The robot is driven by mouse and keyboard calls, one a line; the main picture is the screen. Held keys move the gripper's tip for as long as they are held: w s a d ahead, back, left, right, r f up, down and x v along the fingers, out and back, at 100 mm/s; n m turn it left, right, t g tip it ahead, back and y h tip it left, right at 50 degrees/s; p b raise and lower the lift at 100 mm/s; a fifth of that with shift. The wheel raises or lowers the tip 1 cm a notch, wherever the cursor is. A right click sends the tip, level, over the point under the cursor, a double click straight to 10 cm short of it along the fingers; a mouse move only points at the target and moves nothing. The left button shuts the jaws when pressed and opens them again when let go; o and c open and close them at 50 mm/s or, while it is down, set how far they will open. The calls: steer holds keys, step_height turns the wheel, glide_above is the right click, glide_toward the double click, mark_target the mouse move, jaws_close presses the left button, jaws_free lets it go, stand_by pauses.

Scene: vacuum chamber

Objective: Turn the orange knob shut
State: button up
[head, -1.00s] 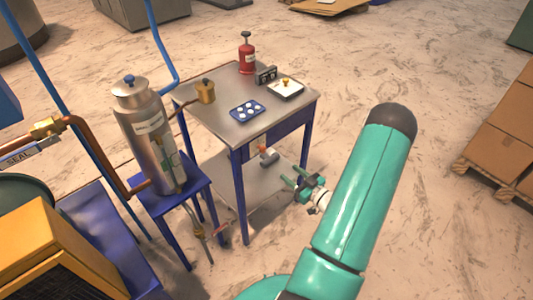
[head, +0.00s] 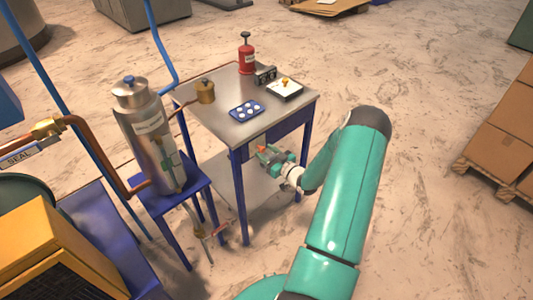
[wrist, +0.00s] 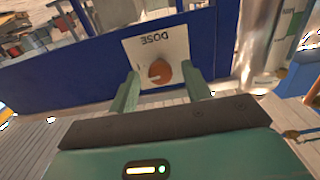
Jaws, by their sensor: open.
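The orange knob (wrist: 160,72) shows in the wrist view, on a white plate (wrist: 158,48) whose word DOSE appears upside down. The plate is on a blue panel (wrist: 75,68). My gripper (wrist: 161,75) is open, one finger on each side of the knob, with visible gaps; I cannot tell whether the tips reach its depth. In the head view my gripper (head: 270,154) is low by the near right side of the metal table (head: 205,118). A small orange part (head: 262,149) shows there, partly hidden by the fingers; I cannot tell if it is the knob.
A steel cylinder (head: 148,125) stands on a blue stand to the left.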

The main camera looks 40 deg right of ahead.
steer(key=shift+w, duration=0.2)
steer(key=c, duration=1)
steer(key=shift+n, duration=0.3)
steer(key=n, duration=0.3)
steer(key=shift+n, duration=0.3)
steer(key=n, duration=0.4)
steer(key=shift+s, duration=0.1)
steer(key=n, duration=0.4)
steer(key=shift+n, duration=2.3)
steer(key=shift+d, duration=0.1)
